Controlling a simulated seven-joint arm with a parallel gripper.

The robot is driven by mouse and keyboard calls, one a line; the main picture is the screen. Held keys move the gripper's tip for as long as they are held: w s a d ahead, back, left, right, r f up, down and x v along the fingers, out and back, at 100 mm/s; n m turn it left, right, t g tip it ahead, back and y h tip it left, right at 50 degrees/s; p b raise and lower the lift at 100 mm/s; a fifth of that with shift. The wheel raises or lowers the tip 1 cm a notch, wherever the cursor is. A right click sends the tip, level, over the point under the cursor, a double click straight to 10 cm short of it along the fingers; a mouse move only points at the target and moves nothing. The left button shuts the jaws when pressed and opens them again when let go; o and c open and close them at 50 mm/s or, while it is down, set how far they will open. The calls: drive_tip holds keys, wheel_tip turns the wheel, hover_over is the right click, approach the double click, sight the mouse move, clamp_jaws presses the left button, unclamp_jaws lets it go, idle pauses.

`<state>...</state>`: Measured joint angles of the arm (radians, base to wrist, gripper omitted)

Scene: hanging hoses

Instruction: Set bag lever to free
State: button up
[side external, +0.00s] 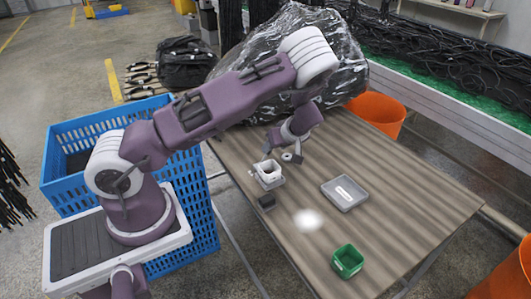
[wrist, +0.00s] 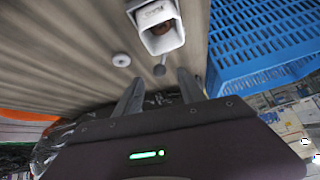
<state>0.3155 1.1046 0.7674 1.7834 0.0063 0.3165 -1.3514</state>
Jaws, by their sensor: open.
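A white square holder (side external: 268,174) with a hollow opening stands on the table near its left edge. It also shows at the top of the wrist view (wrist: 158,26), with something brownish inside. My gripper (side external: 278,153) is low over the table, just behind the holder. In the wrist view my gripper (wrist: 160,80) is open and empty, its fingertips on either side of the knob's line; contact cannot be told.
A blue crate (side external: 190,235) stands left; a black plastic-wrapped bundle (side external: 345,70) is behind my arm. The front right tabletop is clear.

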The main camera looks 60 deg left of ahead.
sight(265, 157)
drive_tip(key=shift+y, duration=0.6)
drive_tip(key=x, duration=1.1)
drive_tip(key=shift+w+d+f, duration=0.15)
drive_tip(key=shift+w, duration=0.05)
clamp_jaws()
drive_tip(key=shift+w, duration=0.1)
